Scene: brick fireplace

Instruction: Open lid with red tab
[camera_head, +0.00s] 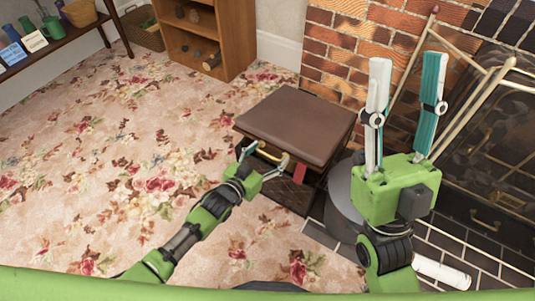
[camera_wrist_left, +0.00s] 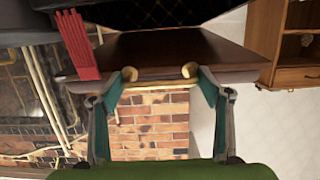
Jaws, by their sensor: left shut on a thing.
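A dark box (camera_head: 288,195) with a brown lid (camera_head: 300,122) stands on the floor beside the fireplace. A red tab (camera_head: 299,173) hangs at the lid's front right; it shows large at the upper left in the left wrist view (camera_wrist_left: 78,45). A brass handle (camera_wrist_left: 160,83) runs along the lid's front edge. My left gripper (camera_head: 265,155) is at the front edge, its fingers shut on the handle, one at each end. My right gripper (camera_head: 407,68) is open and empty, fingers pointing up, right of the box.
A dark round grey object (camera_head: 342,192) stands right of the box, close to my right arm. The brick fireplace (camera_head: 335,50) and brass-coloured fire tools (camera_head: 475,105) are behind and right. A wooden shelf (camera_head: 235,45) stands at the back. Flowered carpet (camera_head: 110,150) is clear at left.

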